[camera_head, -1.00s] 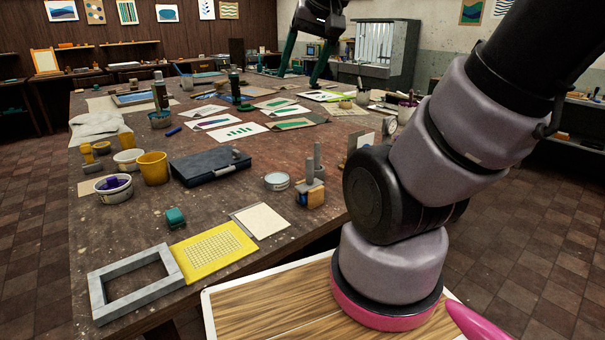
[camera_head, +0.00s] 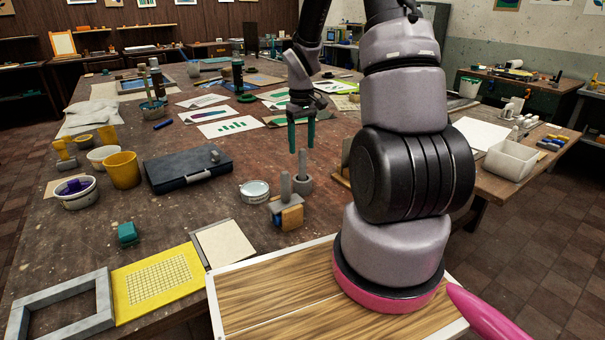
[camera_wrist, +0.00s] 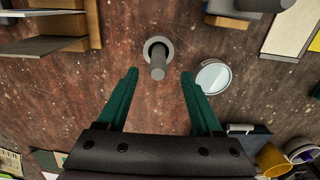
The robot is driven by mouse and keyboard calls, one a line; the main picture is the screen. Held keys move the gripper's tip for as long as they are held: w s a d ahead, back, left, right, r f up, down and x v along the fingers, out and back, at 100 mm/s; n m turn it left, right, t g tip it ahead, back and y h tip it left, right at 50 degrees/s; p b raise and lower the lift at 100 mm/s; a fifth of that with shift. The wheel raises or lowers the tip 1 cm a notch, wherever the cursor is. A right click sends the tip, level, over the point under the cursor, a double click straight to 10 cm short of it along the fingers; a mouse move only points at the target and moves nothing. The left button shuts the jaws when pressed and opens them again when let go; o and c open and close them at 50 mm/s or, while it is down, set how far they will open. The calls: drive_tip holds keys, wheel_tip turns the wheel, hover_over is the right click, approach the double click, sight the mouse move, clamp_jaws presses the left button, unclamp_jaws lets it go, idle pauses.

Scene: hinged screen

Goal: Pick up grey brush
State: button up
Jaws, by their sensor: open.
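A grey upright handle on a round grey base, which looks like the grey brush (camera_head: 303,183), stands on the table. In the wrist view the grey brush (camera_wrist: 158,65) is just beyond my fingertips, near the middle between them. My gripper (camera_head: 301,148) has two green fingers spread apart, pointing down above the brush. In the wrist view my gripper (camera_wrist: 160,76) is empty, with bare table between the fingers.
A wooden block tool with a grey handle (camera_head: 288,213) stands close to the brush at its front left. A round tin (camera_head: 255,191) is to its left. A dark case (camera_head: 187,170) and yellow cup (camera_head: 122,170) lie further left.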

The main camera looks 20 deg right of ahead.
sight(302, 181)
wheel_tip(302, 181, down, 10)
drive_tip(key=shift+d+r, duration=0.1)
drive_tip(key=shift+r, duration=0.1)
idle(0.3)
clamp_jaws()
